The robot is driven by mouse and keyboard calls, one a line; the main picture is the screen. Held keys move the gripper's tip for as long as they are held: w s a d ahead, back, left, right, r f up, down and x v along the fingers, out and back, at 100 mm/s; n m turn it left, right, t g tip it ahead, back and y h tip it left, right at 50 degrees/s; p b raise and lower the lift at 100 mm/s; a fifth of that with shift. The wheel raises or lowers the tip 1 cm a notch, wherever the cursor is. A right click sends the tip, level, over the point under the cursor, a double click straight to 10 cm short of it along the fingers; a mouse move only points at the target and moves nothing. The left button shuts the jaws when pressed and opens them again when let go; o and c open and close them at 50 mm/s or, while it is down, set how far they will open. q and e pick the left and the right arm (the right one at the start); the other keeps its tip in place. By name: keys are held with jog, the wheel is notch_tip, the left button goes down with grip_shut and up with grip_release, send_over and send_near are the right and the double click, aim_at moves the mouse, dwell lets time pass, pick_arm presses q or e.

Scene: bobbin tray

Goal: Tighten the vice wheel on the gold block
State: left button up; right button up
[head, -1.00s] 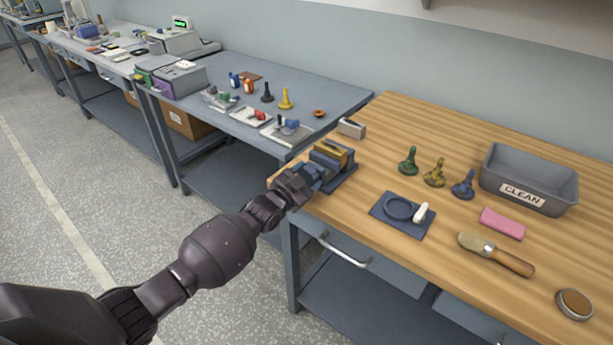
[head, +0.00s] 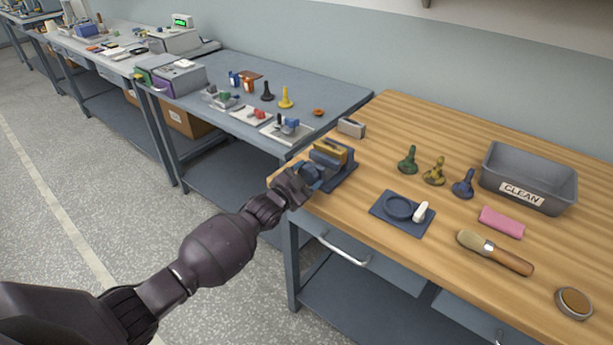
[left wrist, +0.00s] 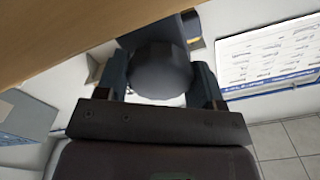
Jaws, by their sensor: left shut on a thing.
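The vice (head: 345,174) is a dark blue-grey block at the left edge of the wooden bench, with the gold block (head: 330,152) in its jaws. Its wheel (head: 313,173) faces the lower left, toward my arm. My left gripper (head: 304,179) is at the wheel, shut on it. In the left wrist view the wheel (left wrist: 160,73) is a dark round knob with one finger of my left gripper (left wrist: 162,88) on each side. A small gold patch (left wrist: 194,42) shows behind it. The head view hides part of the wheel behind the gripper. My right gripper is out of view.
On the wooden bench (head: 470,135) are a small grey metal holder (head: 351,128), several coloured bobbin-like pieces, a blue tray (head: 385,220), a pink block (head: 502,222), a brush (head: 495,252) and a CLEAN bin (head: 488,172). A grey bench (head: 335,88) stands behind left.

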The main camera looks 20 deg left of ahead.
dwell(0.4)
pick_arm(q)
jog(key=o, duration=0.9)
jog(key=shift+s+a, duration=0.1)
jog(key=shift+s, duration=0.05)
jog(key=v, duration=1)
jog(key=shift+s, duration=0.25)
jog(key=shift+a, duration=0.1)
